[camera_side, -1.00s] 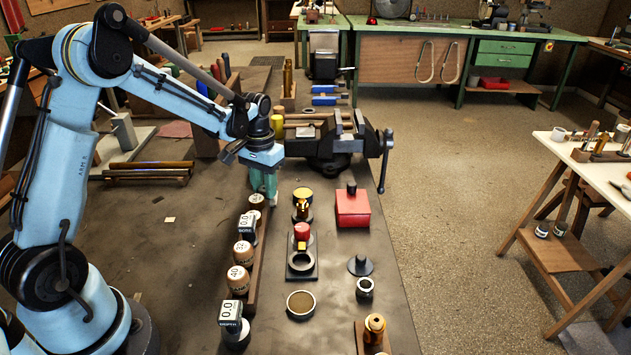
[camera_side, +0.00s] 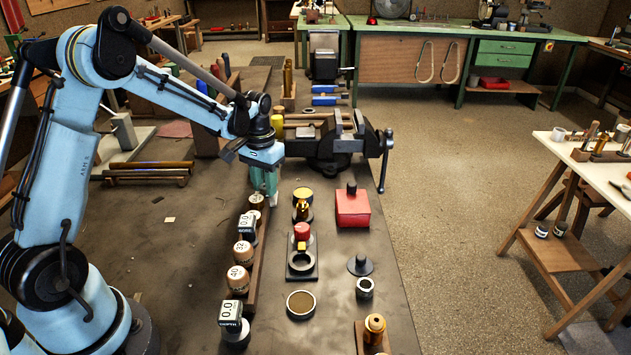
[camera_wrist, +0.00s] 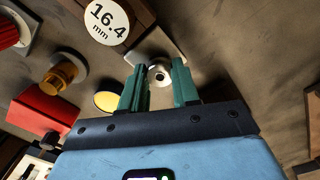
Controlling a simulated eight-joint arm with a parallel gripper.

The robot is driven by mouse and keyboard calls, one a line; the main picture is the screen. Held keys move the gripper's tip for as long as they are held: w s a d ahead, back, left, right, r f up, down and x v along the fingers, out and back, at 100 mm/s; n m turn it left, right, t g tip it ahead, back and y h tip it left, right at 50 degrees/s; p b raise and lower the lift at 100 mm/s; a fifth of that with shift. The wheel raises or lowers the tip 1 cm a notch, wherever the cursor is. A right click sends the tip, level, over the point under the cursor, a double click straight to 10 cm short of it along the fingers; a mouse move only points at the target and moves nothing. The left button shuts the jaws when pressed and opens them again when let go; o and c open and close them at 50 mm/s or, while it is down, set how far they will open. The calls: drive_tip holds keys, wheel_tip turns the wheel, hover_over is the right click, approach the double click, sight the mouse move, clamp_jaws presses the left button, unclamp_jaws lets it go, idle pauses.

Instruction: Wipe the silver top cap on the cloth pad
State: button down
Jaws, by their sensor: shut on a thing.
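My gripper (camera_side: 271,192) points down over the bench near the back end of the wooden rack. In the wrist view its green fingers (camera_wrist: 160,88) are closed on a small round silver cap (camera_wrist: 160,72) with a dark centre. A grey-beige square (camera_wrist: 146,50), which looks like the cloth pad, shows just behind the cap. I cannot tell whether the cap touches it. In the side view the fingers hide the cap, and I cannot make out the pad.
A yellow disc (camera_side: 303,194) stands close right of my gripper, with a red box (camera_side: 352,207) beyond it. The rack (camera_side: 262,240) with number-marked blocks runs toward the front. A vise (camera_side: 335,145) stands behind. A round 16.4 mm readout (camera_wrist: 107,20) is near the square.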

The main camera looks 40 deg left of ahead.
drive_tip(key=shift+s+d, duration=0.65)
drive_tip(key=shift+w+a, duration=0.1)
drive_tip(key=shift+w+a, duration=0.6)
drive_tip(key=shift+s+d, duration=0.1)
drive_tip(key=shift+s+d, duration=0.6)
drive_tip(key=shift+w+a, duration=0.1)
drive_tip(key=shift+a, duration=0.05)
drive_tip(key=shift+w+a, duration=0.2)
drive_tip(key=shift+w, duration=0.05)
drive_tip(key=shift+r, duration=2.5)
